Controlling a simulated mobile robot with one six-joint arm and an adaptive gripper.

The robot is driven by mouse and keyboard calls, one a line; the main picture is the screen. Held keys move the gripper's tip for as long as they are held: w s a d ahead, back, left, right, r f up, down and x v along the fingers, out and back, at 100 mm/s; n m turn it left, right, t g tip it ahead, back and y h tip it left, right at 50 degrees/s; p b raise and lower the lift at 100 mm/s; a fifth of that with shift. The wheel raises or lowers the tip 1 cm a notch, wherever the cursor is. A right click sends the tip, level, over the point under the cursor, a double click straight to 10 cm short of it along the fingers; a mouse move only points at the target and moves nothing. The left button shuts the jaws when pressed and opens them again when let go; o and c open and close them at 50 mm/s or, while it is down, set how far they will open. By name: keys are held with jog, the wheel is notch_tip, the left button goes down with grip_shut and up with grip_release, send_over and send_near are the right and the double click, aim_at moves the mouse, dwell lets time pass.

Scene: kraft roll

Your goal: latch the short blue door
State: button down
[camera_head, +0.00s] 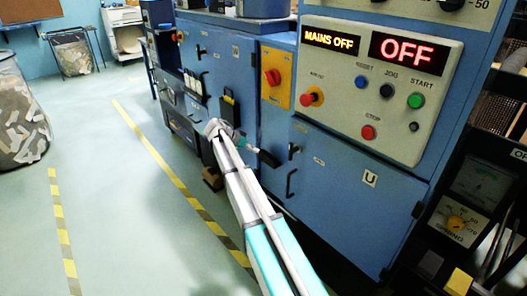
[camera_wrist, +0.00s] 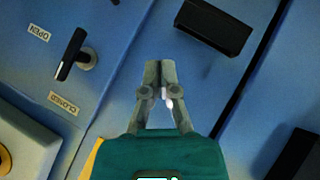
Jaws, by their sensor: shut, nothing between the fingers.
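The short blue door (camera_head: 335,195) is below the control panel in the head view and looks about closed; the wrist view shows its edge region (camera_wrist: 105,25). Its black latch lever (camera_head: 293,150) is near the door's left edge. In the wrist view the latch lever (camera_wrist: 70,54) stands out on a round pivot, between an OPEN label (camera_wrist: 38,33) and a CLOSED label (camera_wrist: 64,103). I cannot tell whether it is latched. My gripper (camera_wrist: 161,66) is shut and empty, apart from the lever, to its left in the head view, where my gripper (camera_head: 252,148) is small.
A black block (camera_wrist: 213,28) protrudes near the fingers. A black pull handle (camera_head: 291,184) is below the lever. The control panel (camera_head: 385,85) with a red stop knob (camera_head: 312,97) is above the door. The taller blue cabinet (camera_head: 215,65) stands left; open floor (camera_head: 110,190) lies beyond.

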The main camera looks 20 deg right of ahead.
jog(key=shift+w+a, duration=0.3)
jog(key=shift+a, duration=0.25)
jog(key=shift+s, duration=0.15)
jog(key=s+a+f+n+t+y, duration=0.1)
jog(key=s+a+f+n+y, duration=0.25)
jog(key=s, duration=0.75)
jog(key=s+a+f+n+y, duration=0.1)
jog(key=s+a+n+y, duration=0.2)
jog(key=s+a+n, duration=0.55)
jog(key=s+a+f+t+y, duration=0.1)
jog(key=s+a+f+y, duration=0.25)
jog(key=s, duration=0.95)
notch_tip(320, 180, up, 24)
jog(key=p, duration=2.3)
jog(key=shift+w+d, duration=0.15)
jog(key=shift+d, duration=0.2)
